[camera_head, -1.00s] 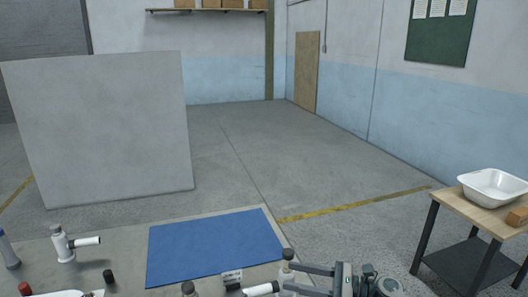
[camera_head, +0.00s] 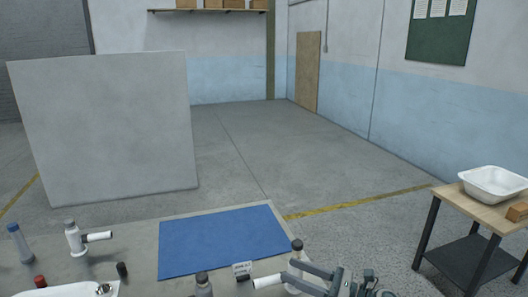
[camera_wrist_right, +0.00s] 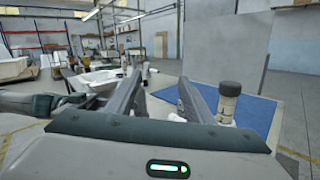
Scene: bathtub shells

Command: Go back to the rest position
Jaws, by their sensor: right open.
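My right gripper (camera_head: 294,273) is at the bottom edge of the head view, its two fingers pointing left and apart. It is beside a white fitting (camera_head: 268,282) with a grey-black top; in this view the fingers overlap its upright part, and I cannot tell if they touch. In the right wrist view the right gripper (camera_wrist_right: 161,80) is open, with nothing held between the fingers. A pale cylinder with a dark cap (camera_wrist_right: 229,103) stands just outside its right finger. My left gripper is not in view.
A grey work surface holds a blue mat (camera_head: 222,242), a similar white fitting (camera_head: 75,238), a grey-blue bottle (camera_head: 20,243) and small caps. A white basin (camera_head: 493,184) stands on a side table (camera_head: 470,207) at right. A grey panel (camera_head: 105,130) stands behind; the floor beyond is clear.

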